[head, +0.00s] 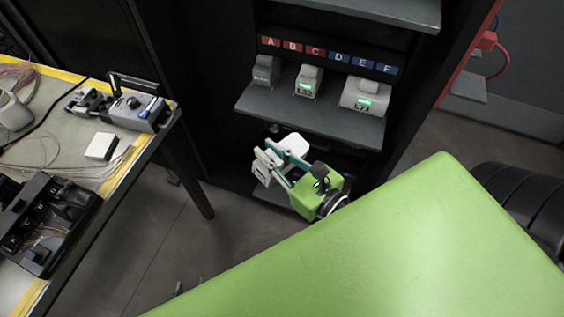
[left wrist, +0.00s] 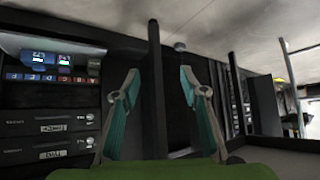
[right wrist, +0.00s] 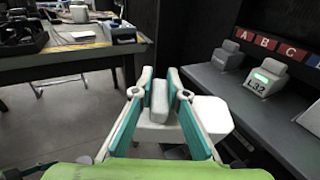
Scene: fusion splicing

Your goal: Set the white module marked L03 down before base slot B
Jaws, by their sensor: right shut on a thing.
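A white module (head: 263,174) is in my right gripper (head: 279,160), below and in front of the shelf; its marking is not readable. In the right wrist view, the fingers (right wrist: 159,88) are closed on the module's upright grip, and its white body (right wrist: 208,117) shows at right. The red sign B (head: 292,46) is in the A–F row above the shelf (head: 262,106).
A grey module (head: 265,70) stands below A, a lit module (head: 308,82) marked L32 near B and C, and a wider lit module (head: 365,98) below E and F. A workbench (head: 150,150) with a splicer (head: 137,110) and white box (head: 101,146) is at left.

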